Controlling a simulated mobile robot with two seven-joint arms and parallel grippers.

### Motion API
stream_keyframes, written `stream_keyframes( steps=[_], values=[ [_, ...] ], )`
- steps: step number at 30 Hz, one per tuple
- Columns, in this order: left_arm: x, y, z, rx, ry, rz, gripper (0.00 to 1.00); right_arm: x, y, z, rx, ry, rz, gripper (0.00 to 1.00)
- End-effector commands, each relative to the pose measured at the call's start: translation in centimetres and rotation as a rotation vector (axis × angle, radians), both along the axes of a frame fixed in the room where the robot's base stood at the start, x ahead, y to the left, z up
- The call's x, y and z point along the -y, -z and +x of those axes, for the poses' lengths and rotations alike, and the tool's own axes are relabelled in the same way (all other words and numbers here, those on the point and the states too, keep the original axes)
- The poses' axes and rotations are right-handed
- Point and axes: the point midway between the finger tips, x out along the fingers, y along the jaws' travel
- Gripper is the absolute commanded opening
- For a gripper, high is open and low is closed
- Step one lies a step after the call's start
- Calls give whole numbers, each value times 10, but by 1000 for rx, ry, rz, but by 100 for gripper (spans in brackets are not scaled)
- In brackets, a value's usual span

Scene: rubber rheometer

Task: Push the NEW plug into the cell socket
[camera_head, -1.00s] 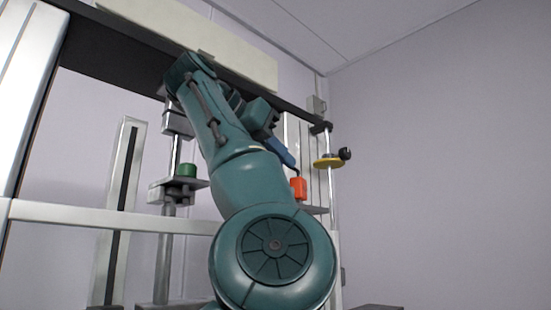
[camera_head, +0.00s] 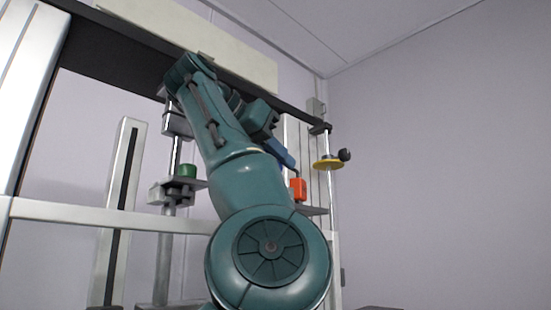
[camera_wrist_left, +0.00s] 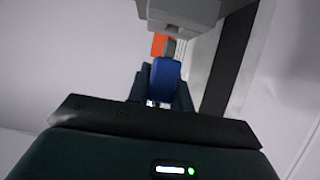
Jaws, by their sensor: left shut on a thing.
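My left gripper (camera_wrist_left: 162,97) is shut on a blue plug (camera_wrist_left: 163,80), seen in the left wrist view. A narrow grey piece (camera_wrist_left: 170,48) is at the plug's far end, below a larger grey block (camera_wrist_left: 178,12). I cannot tell whether the plug touches or enters a socket there. In the head view the blue plug (camera_head: 279,152) shows just beyond my left gripper's dark body, whose fingertips are hidden. An orange block (camera_head: 298,189) is below and right of it; orange also shows behind the grey piece in the wrist view (camera_wrist_left: 158,44). My right gripper is not in view.
The machine frame has a dark top beam (camera_head: 120,42) and a pale crossbar (camera_head: 100,217). A green cylinder (camera_head: 188,171) sits on a clamp on the left column. A yellow disc (camera_head: 328,164) with a black knob (camera_head: 345,155) is at right. The far right is clear.

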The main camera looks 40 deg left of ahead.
Motion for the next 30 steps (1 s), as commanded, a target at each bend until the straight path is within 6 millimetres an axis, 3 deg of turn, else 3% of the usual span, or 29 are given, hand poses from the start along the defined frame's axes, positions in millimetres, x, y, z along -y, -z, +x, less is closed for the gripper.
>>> stream_keyframes(
  steps=[30],
  values=[
    [0, 28, 0, 1, 0, 0, 0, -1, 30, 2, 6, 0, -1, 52]
  ],
)
